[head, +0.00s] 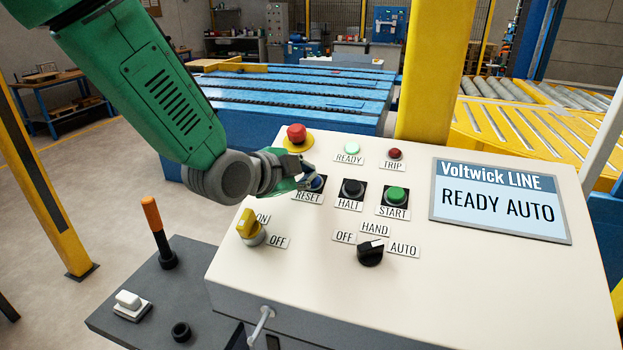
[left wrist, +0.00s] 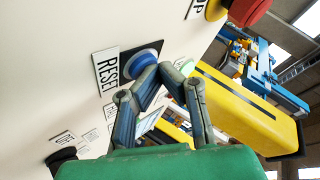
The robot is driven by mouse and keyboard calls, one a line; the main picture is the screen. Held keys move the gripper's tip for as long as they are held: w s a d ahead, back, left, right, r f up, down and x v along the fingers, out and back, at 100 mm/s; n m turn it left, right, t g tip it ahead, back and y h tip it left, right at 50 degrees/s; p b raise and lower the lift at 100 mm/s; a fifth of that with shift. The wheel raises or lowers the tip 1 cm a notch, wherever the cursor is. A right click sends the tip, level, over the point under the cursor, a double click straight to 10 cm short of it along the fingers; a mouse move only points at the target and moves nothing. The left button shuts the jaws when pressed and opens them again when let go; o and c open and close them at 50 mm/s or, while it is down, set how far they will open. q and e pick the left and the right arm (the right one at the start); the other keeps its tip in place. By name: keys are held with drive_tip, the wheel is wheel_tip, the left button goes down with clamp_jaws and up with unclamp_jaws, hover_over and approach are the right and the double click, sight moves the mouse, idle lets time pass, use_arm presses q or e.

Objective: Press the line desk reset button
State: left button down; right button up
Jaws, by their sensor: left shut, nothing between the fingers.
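The blue reset button (head: 317,183) sits on the sloped cream desk panel (head: 290,270), above its RESET label. My left gripper (head: 305,177) is shut and empty, reaching in from the left with its fingertips at the button and partly covering it. In the left wrist view the blue button (left wrist: 140,63) is on a black plate beside the RESET label, and the closed fingertips (left wrist: 160,73) overlap its edge. I cannot tell whether they touch it. The screen (head: 500,200) reads "READY AUTO". The READY lamp (head: 352,148) looks pale green; the TRIP lamp (head: 394,154) is dark red. My right gripper is not in view.
A red emergency button (head: 296,134) stands just above my left gripper. The black HALT button (head: 351,188) and green START button (head: 396,195) are to the right. A yellow switch (head: 250,226) and black selector (head: 371,252) are below. A yellow post (head: 433,70) rises behind the desk.

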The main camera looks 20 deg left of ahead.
sight(309, 193)
use_arm(q)
drive_tip(key=shift+d, duration=0.25)
drive_tip(key=shift+r, duration=0.1)
drive_tip(key=shift+s+r+p, duration=0.2)
drive_tip(key=shift+r+p, duration=0.4)
drive_tip(key=shift+s+a, duration=0.1)
drive_tip(key=shift+r, duration=0.1)
drive_tip(key=shift+s+d+r+p, duration=0.15)
drive_tip(key=shift+d+r+p, duration=0.05)
drive_tip(key=shift+r+p, duration=0.4)
drive_tip(key=r, duration=0.1)
drive_tip(key=s+r+p, duration=0.1)
drive_tip(key=r+p, duration=0.1)
drive_tip(key=shift+s+a+r, duration=0.15)
drive_tip(key=shift+s+r, duration=0.05)
drive_tip(key=shift+s, duration=0.05)
